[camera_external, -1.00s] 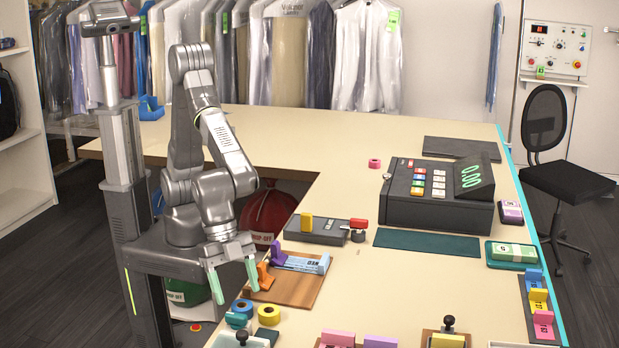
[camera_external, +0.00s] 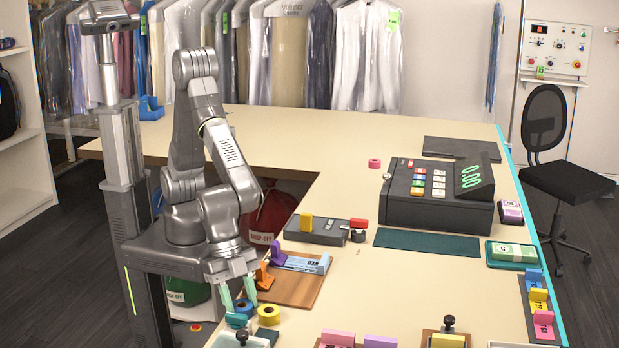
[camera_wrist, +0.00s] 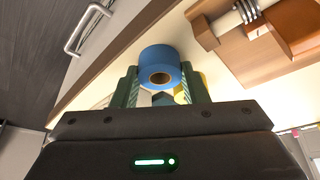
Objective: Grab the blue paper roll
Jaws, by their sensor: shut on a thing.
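The blue paper roll (camera_wrist: 160,60) sits between the two green fingers of my gripper (camera_wrist: 161,88) in the wrist view, with its brown core hole facing the camera. My gripper is shut on it. In the external view my gripper (camera_external: 241,304) points down at the near left edge of the table, and the blue roll (camera_external: 236,321) shows at its fingertips, partly hidden by them. I cannot tell whether the roll still touches the tabletop.
A yellow roll (camera_external: 268,313) stands close to the right of my gripper. A wooden board (camera_external: 297,288) with orange and purple pieces lies just behind it. A grey tray with a black knob (camera_external: 242,338) is in front. The table's middle (camera_external: 390,285) is clear.

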